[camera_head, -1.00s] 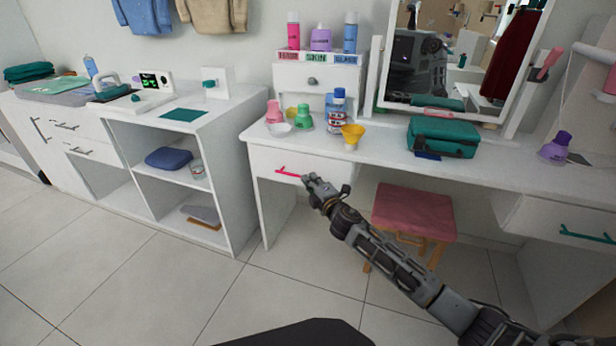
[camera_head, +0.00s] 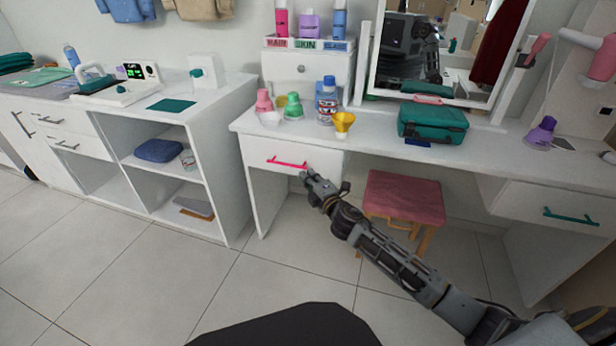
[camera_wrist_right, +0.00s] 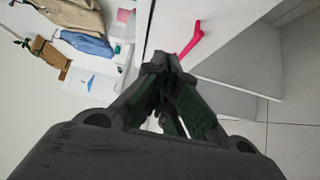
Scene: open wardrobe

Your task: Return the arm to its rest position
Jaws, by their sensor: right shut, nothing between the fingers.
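My right arm comes in from the lower right in the head view. Its gripper (camera_head: 310,178) is in front of the left drawer (camera_head: 263,153) of the white dressing table, near the drawer's pink handle (camera_head: 288,163). In the right wrist view the gripper (camera_wrist_right: 163,58) has its fingers together with nothing between them. The pink handle (camera_wrist_right: 191,42) shows just beyond the fingertips, and the gripper is not around it. The drawer looks shut. My left gripper is not in view.
The table top holds bottles, a yellow funnel (camera_head: 343,122) and a green case (camera_head: 431,122). A pink-topped stool (camera_head: 404,196) stands under the table, close to my forearm. A white shelf unit (camera_head: 225,180) is on the left. The tiled floor (camera_head: 150,285) in front is clear.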

